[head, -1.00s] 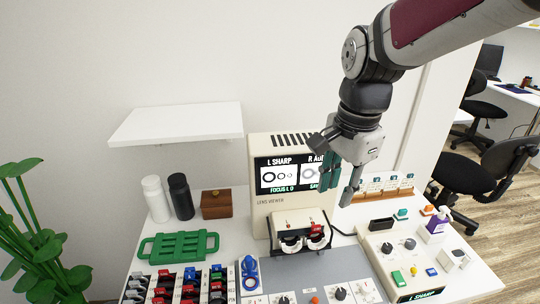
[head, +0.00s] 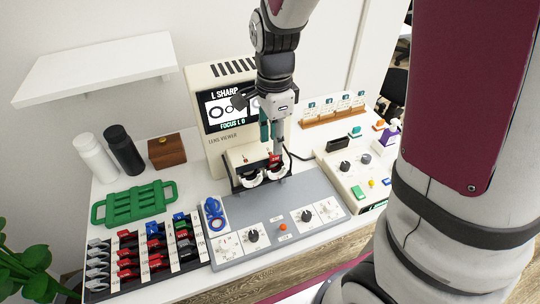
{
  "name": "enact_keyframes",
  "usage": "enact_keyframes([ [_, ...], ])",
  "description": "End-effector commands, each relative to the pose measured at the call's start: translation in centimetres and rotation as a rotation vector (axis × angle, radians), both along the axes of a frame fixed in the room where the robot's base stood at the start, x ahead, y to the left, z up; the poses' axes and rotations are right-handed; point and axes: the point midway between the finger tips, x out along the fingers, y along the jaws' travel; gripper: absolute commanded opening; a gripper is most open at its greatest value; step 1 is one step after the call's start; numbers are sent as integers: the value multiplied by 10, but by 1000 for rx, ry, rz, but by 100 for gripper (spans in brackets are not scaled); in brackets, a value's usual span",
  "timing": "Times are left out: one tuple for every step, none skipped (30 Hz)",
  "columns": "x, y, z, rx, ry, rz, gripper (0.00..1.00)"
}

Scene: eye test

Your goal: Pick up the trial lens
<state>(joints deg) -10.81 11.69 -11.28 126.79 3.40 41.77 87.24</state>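Several trial lenses with red, blue, black and grey tabs (head: 127,263) lie in rows in a dark tray (head: 98,292) at the front left in the head view. Another lens with a red tab (head: 274,160) sits in the right seat of the holder (head: 240,184) in front of the lens viewer (head: 213,150). My gripper (head: 271,148) points down just above that red tab. Its teal and grey fingers look apart, so it appears open. I cannot tell whether a fingertip touches the tab. Which lens the task means is not marked.
A grey control panel (head: 312,190) with knobs lies in front of the viewer. A green rack (head: 135,206), two bottles, and a wooden box (head: 166,151) stand left. A cream console (head: 345,180) and a small rack (head: 333,112) stand right. My own arm covers the right side.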

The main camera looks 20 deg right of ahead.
Motion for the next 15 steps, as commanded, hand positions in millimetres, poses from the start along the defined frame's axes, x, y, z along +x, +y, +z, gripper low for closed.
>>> enact_keyframes([
  [0, -1, -4, 0, 2, -1, 31],
  [0, -1, -8, 0, 3, -1, 31],
  [-1, -2, -13, 0, 5, -1, 31],
  [0, -2, -18, 0, 5, -2, 31],
  [0, -2, -22, 0, 4, -1, 31],
  [0, -3, -29, 0, 5, -1, 31],
  [0, -3, -33, 0, 5, -1, 31],
  [0, -3, -37, 0, 5, -1, 31],
  [0, -3, -42, 0, 4, -1, 31],
  [0, -3, -45, 0, 4, -1, 31],
  [0, -3, -47, 0, 4, -1, 31],
  [0, -3, -49, 0, 2, -1, 31],
  [1, -3, -50, 0, 1, -1, 31],
  [1, -3, -51, 0, 0, 0, 31],
  [1, -3, -51, 0, 0, 0, 31],
])
